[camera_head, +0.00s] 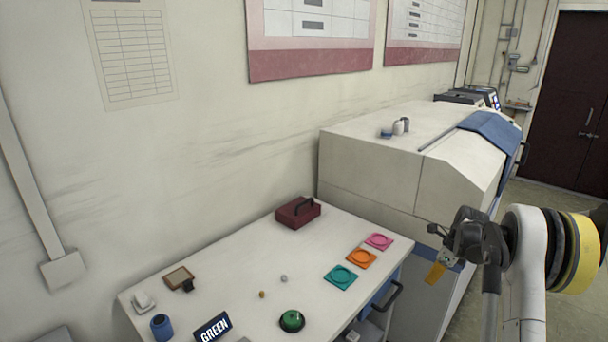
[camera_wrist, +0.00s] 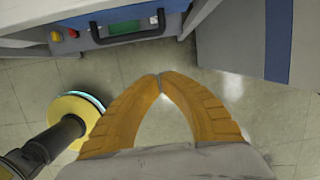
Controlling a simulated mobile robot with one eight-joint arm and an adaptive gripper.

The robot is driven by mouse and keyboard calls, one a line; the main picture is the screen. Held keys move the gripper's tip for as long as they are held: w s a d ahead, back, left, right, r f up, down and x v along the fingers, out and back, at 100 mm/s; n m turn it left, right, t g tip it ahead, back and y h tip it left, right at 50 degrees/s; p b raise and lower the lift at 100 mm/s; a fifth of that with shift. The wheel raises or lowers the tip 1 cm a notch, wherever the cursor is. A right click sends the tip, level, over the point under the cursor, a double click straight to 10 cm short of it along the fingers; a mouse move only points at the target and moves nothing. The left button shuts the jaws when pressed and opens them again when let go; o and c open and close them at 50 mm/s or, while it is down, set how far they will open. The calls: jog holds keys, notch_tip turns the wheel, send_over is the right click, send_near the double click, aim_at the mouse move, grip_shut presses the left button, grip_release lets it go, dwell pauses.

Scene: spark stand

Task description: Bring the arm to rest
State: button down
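My gripper (camera_head: 437,267) hangs off the right side of the white table, beside the large white machine in the head view. In the wrist view its two orange fingers (camera_wrist: 160,78) meet at the tips. Nothing is held between them. They point over the tiled floor, with the table's side near the top of the picture. My arm is folded at the right of the head view, apart from the table top.
A white machine (camera_head: 375,165) stands behind. Tiled floor (camera_wrist: 270,120) lies below my gripper.

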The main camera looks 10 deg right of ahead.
jog(key=s+a+r+n+t+h, duration=0.1)
jog(key=s+a+r+n, duration=0.55)
jog(key=a+r, duration=0.4)
jog(key=s+a+r+n+t+h, duration=0.1)
jog(key=s+a+r+n, duration=0.4)
jog(key=a+r+n, duration=0.5)
jog(key=s+a+n+t, duration=0.1)
jog(key=s+a+n, duration=0.2)
jog(key=s, duration=0.4)
jog(key=s+a+n+t, duration=0.1)
jog(key=s+a+n, duration=0.2)
jog(key=s, duration=0.4)
jog(key=s+a+r+n, duration=0.1)
jog(key=s+a+n, duration=0.2)
jog(key=s, duration=0.3)
jog(key=shift+s+a+n+t, duration=0.3)
jog(key=shift+s+n+t, duration=0.1)
jog(key=shift+n, duration=0.45)
